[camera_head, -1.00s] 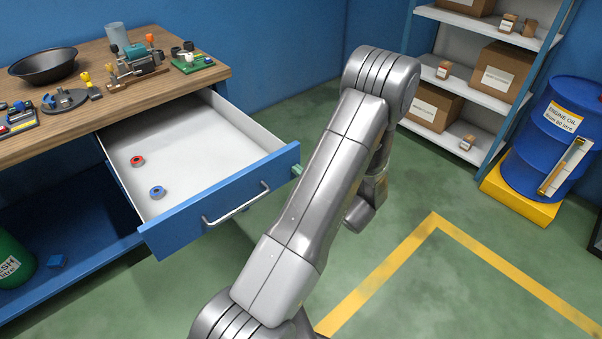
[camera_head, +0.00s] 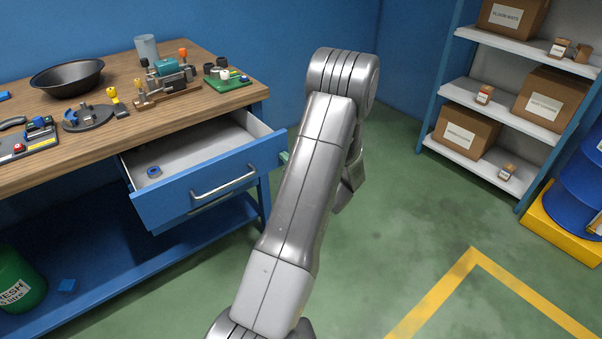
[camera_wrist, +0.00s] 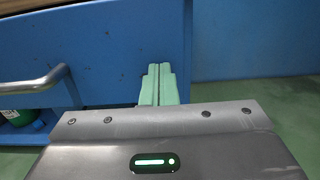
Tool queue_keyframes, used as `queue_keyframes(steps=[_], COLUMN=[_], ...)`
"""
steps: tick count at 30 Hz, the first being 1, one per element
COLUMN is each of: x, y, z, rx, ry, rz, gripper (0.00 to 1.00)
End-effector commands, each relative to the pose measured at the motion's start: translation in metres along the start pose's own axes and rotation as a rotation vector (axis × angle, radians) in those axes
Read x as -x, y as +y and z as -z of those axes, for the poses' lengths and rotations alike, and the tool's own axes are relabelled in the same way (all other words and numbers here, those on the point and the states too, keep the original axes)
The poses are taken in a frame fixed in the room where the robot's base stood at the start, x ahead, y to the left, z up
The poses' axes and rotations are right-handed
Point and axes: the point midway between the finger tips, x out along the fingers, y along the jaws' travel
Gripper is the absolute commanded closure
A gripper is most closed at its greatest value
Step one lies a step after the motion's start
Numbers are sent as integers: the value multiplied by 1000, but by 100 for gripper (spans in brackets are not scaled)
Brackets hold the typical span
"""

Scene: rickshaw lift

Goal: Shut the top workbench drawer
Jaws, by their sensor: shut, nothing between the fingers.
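The top workbench drawer (camera_head: 208,181) is blue-fronted with a metal bar handle (camera_head: 224,181). It stands partly open, and a blue ring shows inside it on the pale drawer floor. My gripper's green fingertips (camera_head: 284,158) show at the right end of the drawer front, mostly hidden behind my arm. In the wrist view my gripper (camera_wrist: 158,84) is shut and empty, its fingertips against or very close to the right part of the blue drawer front (camera_wrist: 110,50). The handle (camera_wrist: 35,82) is off to the left there.
The wooden workbench top (camera_head: 190,110) holds a black bowl (camera_head: 67,77) and several tools. A shelf unit (camera_head: 505,115) with boxes stands right. Green floor between is clear.

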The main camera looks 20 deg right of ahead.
Motion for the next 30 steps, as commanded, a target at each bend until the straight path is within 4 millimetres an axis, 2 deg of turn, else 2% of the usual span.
queue_keyframes(steps=[1,6,18,24,30], x=[-16,-64,-168,-203,-223], y=[2,2,1,1,0], z=[2,2,2,1,1], rx=[3,3,2,1,0], ry=[-2,-2,-2,-2,0], rz=[-5,-6,-3,-1,0], gripper=[100,100,100,100,100])
